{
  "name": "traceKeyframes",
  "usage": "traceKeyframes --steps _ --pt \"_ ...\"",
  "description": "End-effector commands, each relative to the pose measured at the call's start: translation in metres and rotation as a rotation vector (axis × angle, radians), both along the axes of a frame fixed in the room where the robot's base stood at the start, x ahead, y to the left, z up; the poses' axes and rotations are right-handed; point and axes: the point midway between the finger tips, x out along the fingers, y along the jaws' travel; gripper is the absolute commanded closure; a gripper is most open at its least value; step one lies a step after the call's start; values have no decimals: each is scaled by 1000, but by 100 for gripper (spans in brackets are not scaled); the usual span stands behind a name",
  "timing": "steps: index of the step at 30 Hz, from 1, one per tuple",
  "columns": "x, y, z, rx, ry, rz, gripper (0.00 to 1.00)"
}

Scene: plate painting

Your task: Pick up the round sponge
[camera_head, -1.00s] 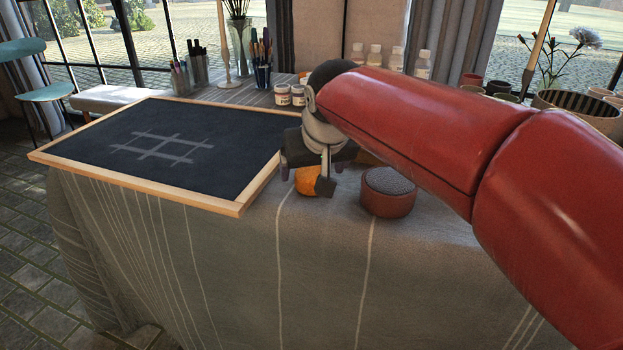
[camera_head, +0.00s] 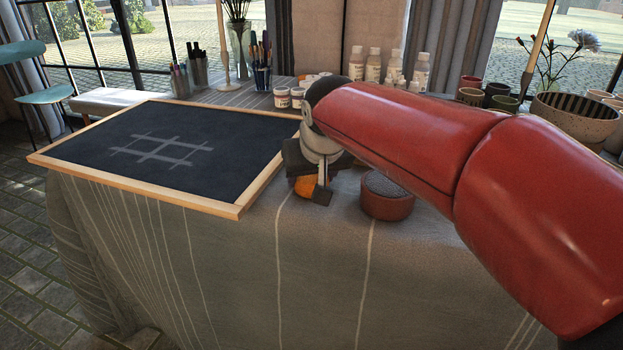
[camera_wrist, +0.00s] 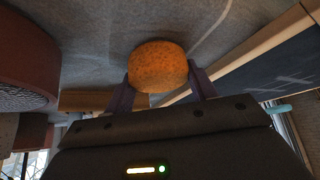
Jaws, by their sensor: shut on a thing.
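The round sponge (camera_wrist: 158,66) is orange and sits between the two fingers of my gripper (camera_wrist: 160,82) in the wrist view. The fingers touch it on both sides. In the head view the sponge (camera_head: 305,187) shows as an orange patch, partly hidden behind a finger of my gripper (camera_head: 318,190). It is low at the table, just right of the chalkboard frame; I cannot tell if it touches the cloth.
A framed chalkboard (camera_head: 235,212) with a drawn grid lies to the left. A round reddish pot (camera_head: 388,206) with a grey top stands close on the right. Paint jars (camera_head: 282,98) and bottles (camera_head: 373,65) stand behind. The front cloth (camera_head: 330,260) is clear.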

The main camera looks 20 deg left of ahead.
Motion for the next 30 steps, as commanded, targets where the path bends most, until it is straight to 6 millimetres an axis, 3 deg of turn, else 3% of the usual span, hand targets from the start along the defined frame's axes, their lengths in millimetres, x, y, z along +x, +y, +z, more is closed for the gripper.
traceKeyframes --steps 5,11,24,30 --pt "0 0 7 0 -1 0 65" --pt "0 0 35 2 -3 -1 65" --pt "1 1 161 3 -3 1 65" --pt "1 1 190 2 -1 1 65"
